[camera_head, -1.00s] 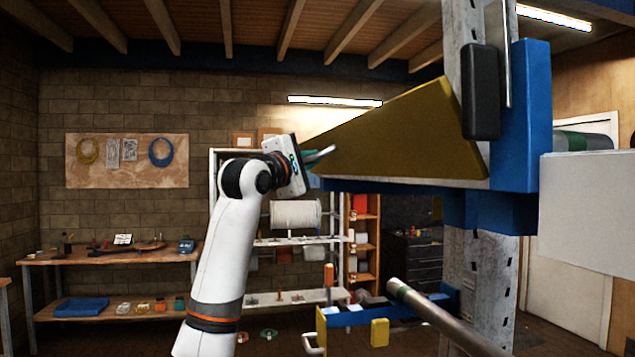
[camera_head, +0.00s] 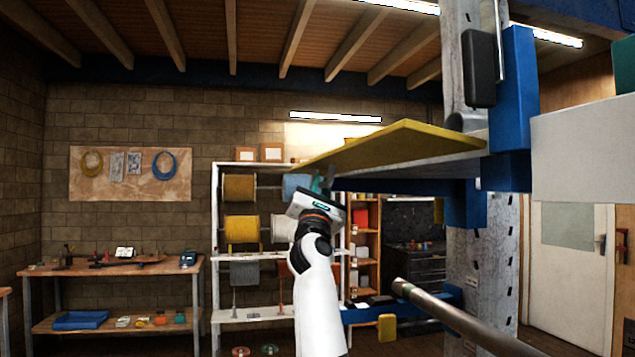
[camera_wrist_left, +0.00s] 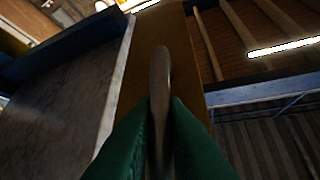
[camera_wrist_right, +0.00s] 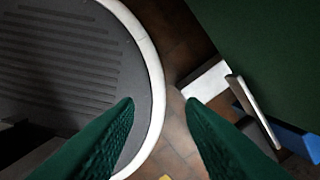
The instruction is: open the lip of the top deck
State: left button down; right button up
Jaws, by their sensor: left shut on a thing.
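The lip is a yellow panel (camera_head: 405,145) on the top deck (camera_head: 455,162). It slopes gently down to the left, close to flat over the grey deck. My left gripper (camera_head: 324,184) is at the lip's left end, reaching up from below. In the left wrist view its green fingers (camera_wrist_left: 162,110) are shut on a rounded bar-like handle (camera_wrist_left: 160,70), with the lip (camera_wrist_left: 150,30) behind it. My right gripper (camera_wrist_right: 160,105) shows only in its own wrist view, fingers apart with nothing between them.
A grey mast (camera_head: 482,260) with a blue bracket (camera_head: 512,90) and a black pad (camera_head: 480,68) stands right of the lip. A metal pole (camera_head: 445,312) slants across the lower right. Shelves (camera_head: 235,168) and a workbench (camera_head: 110,268) stand behind.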

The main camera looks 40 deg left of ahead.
pick_arm(q)
jog(key=shift+w+d+f+n+g+y, duration=0.15)
jog(key=shift+n+g+y, duration=0.1)
jog(key=shift+n+y, duration=0.35)
jog(key=shift+s+a+f+n+g+y, duration=0.1)
jog(key=shift+n+g+y, duration=0.2)
jog(key=shift+n+y, duration=0.25)
jog(key=shift+w+d+f+n+g+y, duration=0.15)
jog(key=shift+n+g+y, duration=0.1)
jog(key=shift+n+y, duration=0.3)
pick_arm(e)
jog(key=shift+w+d+f, duration=0.2)
jog(key=shift+w+d, duration=0.05)
jog(key=shift+w, duration=0.15)
pick_arm(q)
jog(key=c, duration=1.5)
grip_release()
jog(key=shift+o, duration=0.2)
jog(key=shift+s, duration=0.1)
